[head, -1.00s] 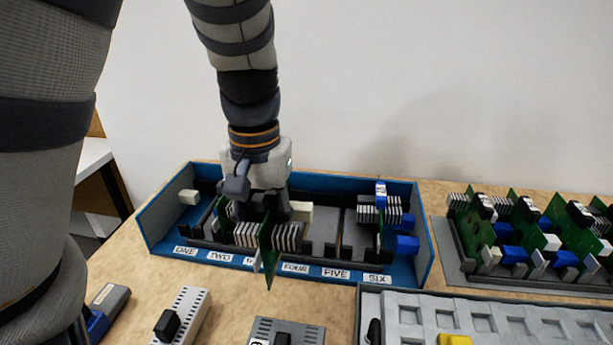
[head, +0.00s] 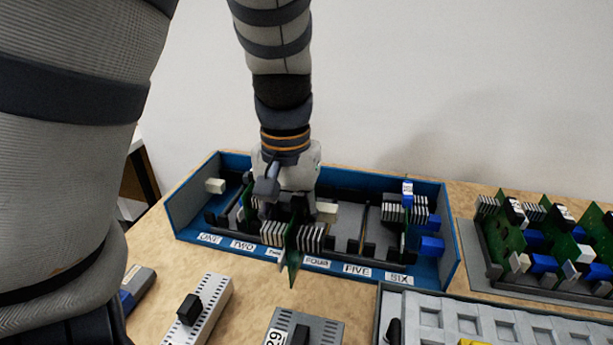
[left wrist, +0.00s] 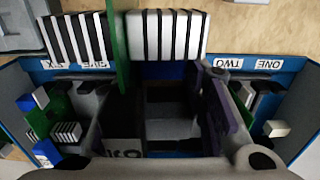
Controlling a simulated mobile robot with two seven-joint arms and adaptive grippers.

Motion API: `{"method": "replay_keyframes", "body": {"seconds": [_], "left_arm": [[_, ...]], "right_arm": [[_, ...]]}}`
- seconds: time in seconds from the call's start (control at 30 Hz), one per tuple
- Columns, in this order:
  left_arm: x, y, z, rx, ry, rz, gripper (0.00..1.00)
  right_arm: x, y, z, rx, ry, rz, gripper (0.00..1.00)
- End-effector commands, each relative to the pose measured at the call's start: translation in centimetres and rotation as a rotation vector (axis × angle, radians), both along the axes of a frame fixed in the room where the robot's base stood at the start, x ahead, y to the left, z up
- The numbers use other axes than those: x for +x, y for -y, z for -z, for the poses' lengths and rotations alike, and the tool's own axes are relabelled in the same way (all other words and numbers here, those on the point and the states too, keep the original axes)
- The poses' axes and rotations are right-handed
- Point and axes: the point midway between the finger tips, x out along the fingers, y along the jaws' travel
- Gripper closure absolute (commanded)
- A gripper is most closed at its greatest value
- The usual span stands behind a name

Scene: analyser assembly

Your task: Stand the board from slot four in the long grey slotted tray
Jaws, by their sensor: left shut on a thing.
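My left gripper (head: 287,208) is shut on a green board (head: 292,262) with rows of black-and-white fins, over the blue slotted rack (head: 448,240). The board stands edge-on to the head camera, and its near end overlaps the rack's front edge between the labels THREE and FOUR. In the left wrist view the green board (left wrist: 118,45) runs between the fin rows. I cannot tell whether its lower edge is clear of the rack. The long grey tray (head: 545,292) at the right holds several upright green boards. My right gripper is not in view.
Another board with fins and blue blocks (head: 428,246) stands near label SIX, and one is partly hidden near TWO. A grey tray with square recesses (head: 430,313) lies at the front right. Grey modules (head: 200,310) lie in front of the rack.

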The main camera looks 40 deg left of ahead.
Motion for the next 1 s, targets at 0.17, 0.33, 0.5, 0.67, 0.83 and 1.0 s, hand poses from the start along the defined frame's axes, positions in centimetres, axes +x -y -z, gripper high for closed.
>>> {"method": "replay_keyframes", "body": {"seconds": [0.17,0.33,0.5,0.67,0.83,1.0], "left_arm": [[0.0,0.0,0.3,0.0,-0.001,0.0,0.91],[0.0,0.0,0.5,0.0,0.0,0.0,0.91],[0.0,0.0,0.8,0.0,0.0,0.0,0.91],[0.0,0.0,1.0,0.0,0.0,0.0,0.91],[0.0,0.0,1.3,0.0,0.0,0.0,0.91],[0.0,0.0,1.5,0.0,0.0,0.0,0.91]], "right_arm": [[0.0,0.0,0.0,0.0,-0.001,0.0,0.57],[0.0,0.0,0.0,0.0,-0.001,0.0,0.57],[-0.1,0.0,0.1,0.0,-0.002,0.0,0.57],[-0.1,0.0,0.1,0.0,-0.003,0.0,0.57],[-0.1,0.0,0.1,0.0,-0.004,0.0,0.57],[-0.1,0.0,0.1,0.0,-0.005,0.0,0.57]]}}
